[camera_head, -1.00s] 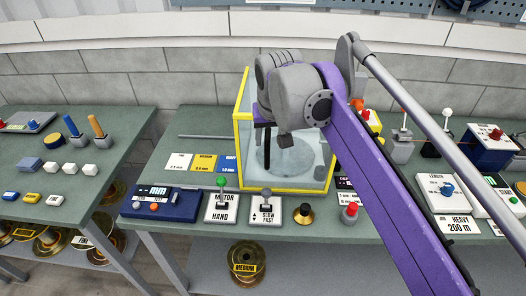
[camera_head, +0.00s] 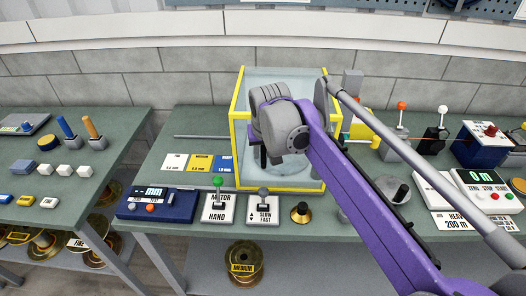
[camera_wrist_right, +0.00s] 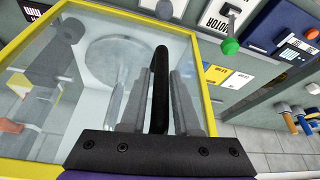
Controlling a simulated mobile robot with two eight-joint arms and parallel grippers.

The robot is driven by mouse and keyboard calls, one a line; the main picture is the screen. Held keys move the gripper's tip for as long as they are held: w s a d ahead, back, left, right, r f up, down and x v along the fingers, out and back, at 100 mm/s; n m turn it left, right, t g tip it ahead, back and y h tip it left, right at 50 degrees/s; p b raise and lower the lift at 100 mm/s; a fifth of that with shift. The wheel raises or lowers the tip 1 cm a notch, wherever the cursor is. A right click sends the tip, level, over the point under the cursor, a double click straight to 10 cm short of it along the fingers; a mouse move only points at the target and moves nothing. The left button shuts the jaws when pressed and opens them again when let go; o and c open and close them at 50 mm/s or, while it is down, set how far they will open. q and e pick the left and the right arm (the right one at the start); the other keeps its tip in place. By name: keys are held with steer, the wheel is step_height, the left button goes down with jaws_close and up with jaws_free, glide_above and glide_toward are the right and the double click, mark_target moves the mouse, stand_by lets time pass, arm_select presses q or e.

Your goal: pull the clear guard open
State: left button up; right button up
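The clear guard (camera_head: 236,150) is a see-through box with a yellow frame, standing on the green bench in the middle of the head view. A round grey disc (camera_wrist_right: 118,55) shows through its clear panel in the wrist view. My right gripper (camera_wrist_right: 160,85) is at the guard's near face. A black bar-shaped handle (camera_wrist_right: 160,75) lies between its two grey fingers, and a narrow gap seems to show beside the bar. In the head view my right wrist hides most of the handle and the fingers. My left gripper is not in view.
The motor switch panel (camera_head: 219,208), the slow/fast panel (camera_head: 263,211) and a brass knob (camera_head: 301,213) stand in front of the guard. A blue mm display (camera_head: 158,205) is to the left. Levers (camera_head: 401,107) and more panels stand to the right, partly behind my arm.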

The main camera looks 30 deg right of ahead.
jaws_close()
stand_by(1.1)
